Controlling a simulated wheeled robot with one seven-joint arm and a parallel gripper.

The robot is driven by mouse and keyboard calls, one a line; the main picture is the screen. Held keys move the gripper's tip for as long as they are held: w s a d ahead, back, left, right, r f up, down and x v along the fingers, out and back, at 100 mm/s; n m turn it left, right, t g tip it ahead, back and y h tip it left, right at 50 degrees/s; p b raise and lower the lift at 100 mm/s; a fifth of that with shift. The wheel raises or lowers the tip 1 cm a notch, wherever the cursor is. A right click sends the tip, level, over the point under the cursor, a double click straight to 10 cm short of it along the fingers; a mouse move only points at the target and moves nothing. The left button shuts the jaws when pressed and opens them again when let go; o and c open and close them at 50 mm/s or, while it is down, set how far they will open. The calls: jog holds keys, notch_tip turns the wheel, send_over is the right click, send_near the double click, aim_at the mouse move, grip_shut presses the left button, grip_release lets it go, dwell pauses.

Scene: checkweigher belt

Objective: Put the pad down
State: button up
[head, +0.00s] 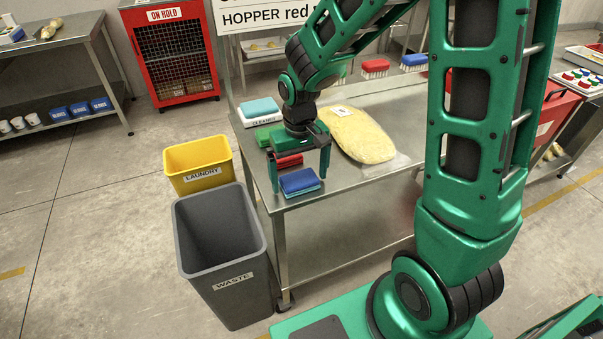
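A blue pad (299,181) with a lighter blue lower layer is at the near left corner of the steel table (352,193). A green pad (268,136) lies farther back, and a teal pad (262,107) sits on a white holder marked CLEANER (262,121).
A large bag of yellowish contents (357,136) lies right of my gripper. Red (375,67) and blue (413,61) brushes stand at the back. Left of the table are a yellow LAUNDRY bin (197,155) and a grey WASTE bin (221,224). Bare tabletop lies in front of the bag.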

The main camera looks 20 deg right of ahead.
aim_at(300, 179)
notch_tip(300, 179, up, 12)
jog(key=shift+r, duration=0.15)
dwell(0.7)
jog(key=s+d+m, duration=0.6)
jog(key=s+d, duration=1.2)
jog(key=s, duration=0.5)
jog(key=shift+d+r, duration=0.15)
jog(key=shift+r, duration=0.2)
